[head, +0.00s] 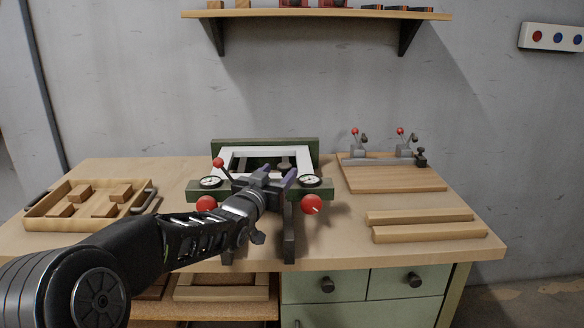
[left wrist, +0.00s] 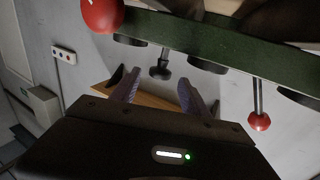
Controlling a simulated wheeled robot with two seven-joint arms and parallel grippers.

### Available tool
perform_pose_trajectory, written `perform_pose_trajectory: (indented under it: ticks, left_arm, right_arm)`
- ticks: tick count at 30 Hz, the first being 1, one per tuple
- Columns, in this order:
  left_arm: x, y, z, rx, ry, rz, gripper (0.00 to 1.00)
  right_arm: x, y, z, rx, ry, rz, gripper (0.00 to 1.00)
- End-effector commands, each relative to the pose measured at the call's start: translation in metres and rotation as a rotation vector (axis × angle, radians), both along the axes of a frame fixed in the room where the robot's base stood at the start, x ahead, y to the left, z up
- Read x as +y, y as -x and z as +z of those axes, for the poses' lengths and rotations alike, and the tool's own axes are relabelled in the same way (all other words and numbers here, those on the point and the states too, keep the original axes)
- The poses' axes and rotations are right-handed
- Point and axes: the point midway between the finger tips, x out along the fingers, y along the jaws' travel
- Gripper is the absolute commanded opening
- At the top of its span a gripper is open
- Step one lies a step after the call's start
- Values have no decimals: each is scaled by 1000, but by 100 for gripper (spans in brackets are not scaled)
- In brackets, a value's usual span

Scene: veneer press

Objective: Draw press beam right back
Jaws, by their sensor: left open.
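The veneer press stands on the bench, with a green beam (head: 326,188) across its front. The beam carries a round dial near each end and a red ball (head: 312,204) below the right dial; another red ball (head: 206,204) is below the left one. My left gripper (head: 279,178) is open with purple fingers, in front of or over the beam's middle, hiding part of it. In the left wrist view the green beam (left wrist: 185,38) crosses the top, and the open, empty fingers (left wrist: 158,92) are apart from it. My right gripper is not in view.
A wooden tray (head: 84,224) with several blocks is at the left. A board with red-knobbed clamps (head: 395,178) and two wood strips (head: 430,232) are at the right. A white frame (head: 232,156) shows behind the beam. A shelf (head: 320,13) hangs above.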

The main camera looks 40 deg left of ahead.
Motion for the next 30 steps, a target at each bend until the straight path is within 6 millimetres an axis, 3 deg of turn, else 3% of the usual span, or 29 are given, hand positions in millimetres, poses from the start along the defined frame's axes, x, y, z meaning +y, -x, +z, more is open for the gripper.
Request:
perform_pose_trajectory:
  ticks: [11, 24, 30]
  left_arm:
    - [1, -5, 1, 1, 0, 0, 53]
    - [16, -64, 1, 0, 1, -1, 53]
    - [20, -76, 1, 0, 1, 0, 53]
  right_arm:
    - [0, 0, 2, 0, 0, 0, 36]
    - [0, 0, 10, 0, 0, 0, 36]
    - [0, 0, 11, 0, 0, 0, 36]
